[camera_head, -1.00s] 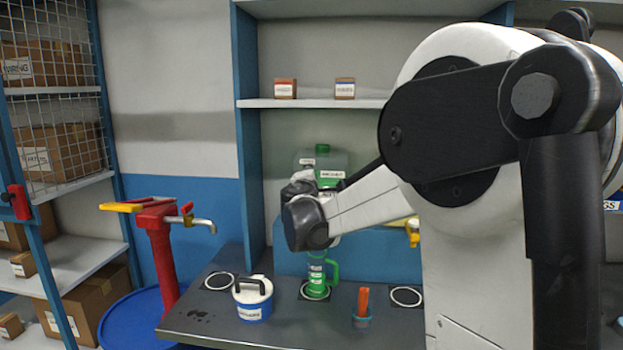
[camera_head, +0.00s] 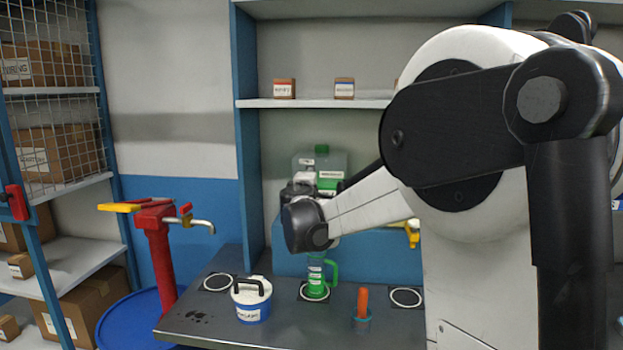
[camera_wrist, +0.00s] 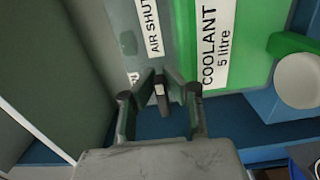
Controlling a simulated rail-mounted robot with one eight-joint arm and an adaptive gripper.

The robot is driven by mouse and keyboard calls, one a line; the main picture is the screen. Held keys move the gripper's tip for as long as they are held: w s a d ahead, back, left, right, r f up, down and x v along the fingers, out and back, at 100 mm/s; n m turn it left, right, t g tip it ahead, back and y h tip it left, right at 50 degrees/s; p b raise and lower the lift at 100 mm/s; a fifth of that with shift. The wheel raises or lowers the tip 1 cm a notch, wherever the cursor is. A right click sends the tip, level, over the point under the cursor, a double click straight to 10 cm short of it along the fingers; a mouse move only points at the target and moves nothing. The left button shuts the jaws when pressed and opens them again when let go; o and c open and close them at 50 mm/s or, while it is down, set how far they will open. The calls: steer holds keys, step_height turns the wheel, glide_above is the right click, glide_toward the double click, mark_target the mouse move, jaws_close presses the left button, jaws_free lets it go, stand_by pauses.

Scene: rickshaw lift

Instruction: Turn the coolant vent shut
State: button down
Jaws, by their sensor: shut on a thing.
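The coolant container (camera_head: 333,160) is grey with green parts and stands at the back of the bench, partly behind my arm. In the wrist view its "COOLANT 5 litre" label (camera_wrist: 216,45) and an "AIR SHUT" label (camera_wrist: 151,25) show beside my gripper. The coolant vent (camera_wrist: 161,97) is a small dark tab with a pale mark, just below the "AIR SHUT" label. My gripper (camera_wrist: 160,92) is shut on the vent, one finger on each side. In the head view the vent is hidden behind my wrist.
A green jug (camera_head: 316,277) stands on the bench below my wrist. A blue-and-white lidded tub (camera_head: 252,304) and an orange-handled item in a teal cup (camera_head: 362,308) are nearby. A red pump with a tap (camera_head: 156,235) stands at the left. A shelf (camera_head: 310,103) crosses above.

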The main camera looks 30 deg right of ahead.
steer(key=c, duration=1.8)
jaws_free()
steer(key=shift+o, duration=0.2)
steer(key=shift+a, duration=0.1)
steer(key=v, duration=1.2)
steer(key=shift+s, duration=0.1)
